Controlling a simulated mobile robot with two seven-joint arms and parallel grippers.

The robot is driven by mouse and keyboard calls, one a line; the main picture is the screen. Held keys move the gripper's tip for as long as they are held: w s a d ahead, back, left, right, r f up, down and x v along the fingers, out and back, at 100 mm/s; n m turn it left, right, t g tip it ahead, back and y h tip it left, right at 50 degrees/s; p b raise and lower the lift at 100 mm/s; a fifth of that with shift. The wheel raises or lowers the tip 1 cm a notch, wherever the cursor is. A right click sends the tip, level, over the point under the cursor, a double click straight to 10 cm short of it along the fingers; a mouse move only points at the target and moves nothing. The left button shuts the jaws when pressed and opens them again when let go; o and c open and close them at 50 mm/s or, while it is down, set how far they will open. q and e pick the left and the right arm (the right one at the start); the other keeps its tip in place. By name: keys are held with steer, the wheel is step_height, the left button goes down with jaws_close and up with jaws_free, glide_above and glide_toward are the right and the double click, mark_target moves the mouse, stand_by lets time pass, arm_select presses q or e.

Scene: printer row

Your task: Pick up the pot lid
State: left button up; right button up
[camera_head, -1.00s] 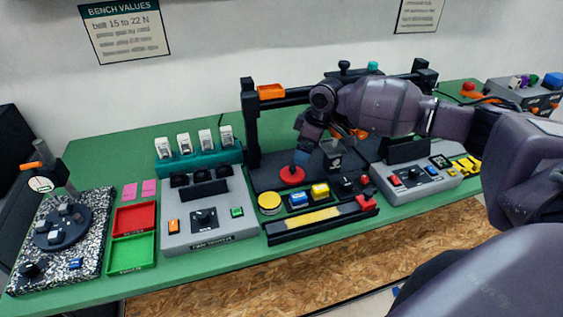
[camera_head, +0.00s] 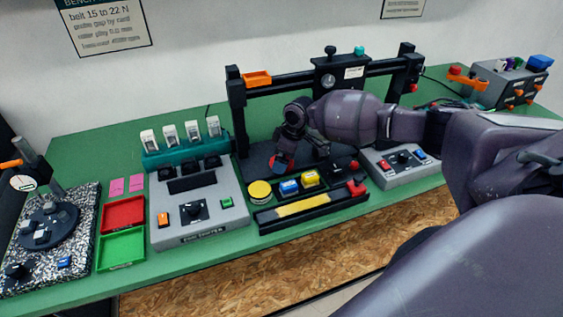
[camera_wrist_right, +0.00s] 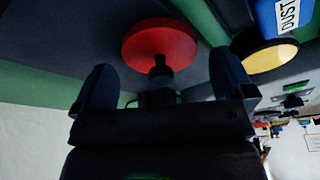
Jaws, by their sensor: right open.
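The pot lid is a red disc with a small black knob; it shows in the right wrist view (camera_wrist_right: 150,42). In the head view the lid (camera_head: 278,163) lies on the dark base of the printer frame, mostly hidden by my right gripper (camera_head: 285,162). My right gripper (camera_wrist_right: 160,78) is open, with its two dark fingers apart on either side of the knob. The knob seems to stand between the fingertips; I cannot tell whether a finger touches it. My left gripper is not in view.
The black gantry (camera_head: 238,110) rises behind. Grey control boxes (camera_head: 202,203) stand on either side of the frame.

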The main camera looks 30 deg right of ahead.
steer(key=shift+a+f, duration=0.1)
steer(key=shift+f, duration=0.35)
steer(key=c, duration=0.7)
steer(key=shift+c, duration=0.5)
steer(key=shift+r, duration=0.1)
